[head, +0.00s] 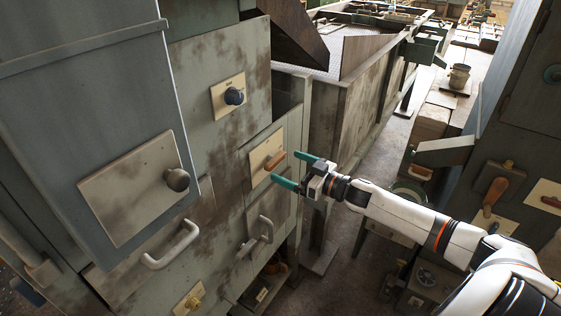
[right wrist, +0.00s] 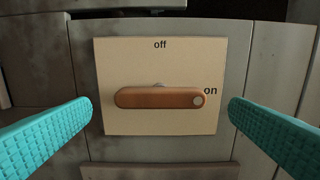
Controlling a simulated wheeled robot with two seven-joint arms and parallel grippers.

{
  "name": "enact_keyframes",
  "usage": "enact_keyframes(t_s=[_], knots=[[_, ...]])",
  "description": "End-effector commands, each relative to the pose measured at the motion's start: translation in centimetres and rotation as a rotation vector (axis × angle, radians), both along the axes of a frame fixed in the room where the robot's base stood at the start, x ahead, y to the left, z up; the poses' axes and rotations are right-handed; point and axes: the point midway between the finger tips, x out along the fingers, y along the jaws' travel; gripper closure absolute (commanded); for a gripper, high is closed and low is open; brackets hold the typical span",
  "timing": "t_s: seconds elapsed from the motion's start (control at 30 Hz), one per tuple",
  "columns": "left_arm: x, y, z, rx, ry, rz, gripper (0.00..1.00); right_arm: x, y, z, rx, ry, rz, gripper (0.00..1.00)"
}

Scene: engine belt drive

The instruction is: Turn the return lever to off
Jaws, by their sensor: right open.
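The return lever (head: 274,160) is an orange-brown handle on a beige plate (head: 259,153) on the grey-green cabinet front. In the right wrist view the lever (right wrist: 150,98) lies horizontal across its plate (right wrist: 120,65). Its end with a pale round dot points right, just below the word "on"; the word "off" is at the top of the plate. My right gripper (head: 285,166) is open with its teal fingers pointed at the plate. In the right wrist view the fingers stand wide apart, one on each side of the lever, with nothing between them visibly gripped. My left gripper is not in view.
A dark blue knob (head: 234,96) on a plate is above left of the lever. A dark round knob (head: 177,179) and a curved handle (head: 171,246) are farther left. A smaller handle (head: 265,229) is below. Another cabinet with an orange lever (head: 494,194) stands right.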

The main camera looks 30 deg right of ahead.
Motion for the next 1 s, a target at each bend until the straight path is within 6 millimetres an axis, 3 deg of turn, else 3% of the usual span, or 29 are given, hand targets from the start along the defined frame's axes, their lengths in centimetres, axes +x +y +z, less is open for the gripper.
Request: enact_keyframes(t_s=[0.3,0.67,0.77,0.93,1.0], knots=[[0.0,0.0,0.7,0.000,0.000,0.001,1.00,3.2,1.3,0.1,0.000,-0.001,-0.001,0.00],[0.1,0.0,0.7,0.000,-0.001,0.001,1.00,3.7,1.5,0.0,-0.001,0.001,0.000,0.00],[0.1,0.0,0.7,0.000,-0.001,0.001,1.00,3.6,1.5,0.0,-0.001,0.001,0.000,0.11],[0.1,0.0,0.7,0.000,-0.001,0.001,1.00,3.6,1.5,0.0,-0.001,0.001,0.000,0.39],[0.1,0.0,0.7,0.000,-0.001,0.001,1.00,3.6,1.5,0.0,-0.002,0.000,0.000,0.41]])
